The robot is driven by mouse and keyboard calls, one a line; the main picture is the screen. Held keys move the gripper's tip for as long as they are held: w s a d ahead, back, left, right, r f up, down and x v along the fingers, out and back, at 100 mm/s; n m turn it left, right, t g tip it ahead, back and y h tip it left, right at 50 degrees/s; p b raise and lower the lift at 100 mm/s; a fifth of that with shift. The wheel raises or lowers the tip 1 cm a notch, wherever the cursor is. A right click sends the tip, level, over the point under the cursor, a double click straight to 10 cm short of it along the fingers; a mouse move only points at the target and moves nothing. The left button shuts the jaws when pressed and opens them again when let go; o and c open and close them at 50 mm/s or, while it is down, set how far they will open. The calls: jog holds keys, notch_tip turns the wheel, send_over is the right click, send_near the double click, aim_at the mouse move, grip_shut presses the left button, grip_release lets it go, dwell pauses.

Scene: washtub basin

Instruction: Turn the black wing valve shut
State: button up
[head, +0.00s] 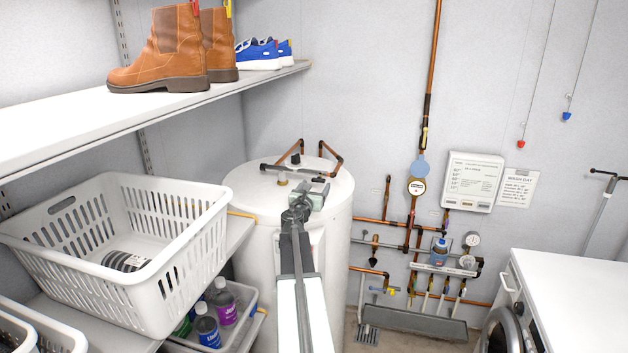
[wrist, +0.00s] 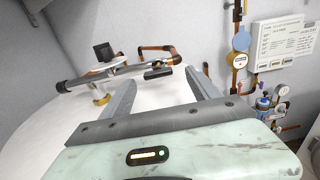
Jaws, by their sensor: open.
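In the wrist view, the bar (wrist: 88,77) runs from left to upper right beyond my fingers, with a short black piece (wrist: 158,73) framed between the tips. My gripper (wrist: 160,82) is open and empty, its fingers over the tank top. In the head view, my gripper (head: 308,188) hides part of the handle's right side. Contact is not clear.
The white tank (head: 338,205) has copper pipes and a black knob (head: 295,160) on top. A shelf with boots and a white basket (head: 195,265) crowd the left. Wall pipes with gauges and small valves (head: 374,250) stand right; a white washer (head: 570,300) is farther right.

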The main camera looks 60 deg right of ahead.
aim_at(317, 180)
jog(key=x, duration=0.6)
jog(key=shift+w+d, duration=0.2)
jog(key=shift+w, duration=0.2)
jog(key=c, duration=1.3)
jog(key=shift+c, duration=0.4)
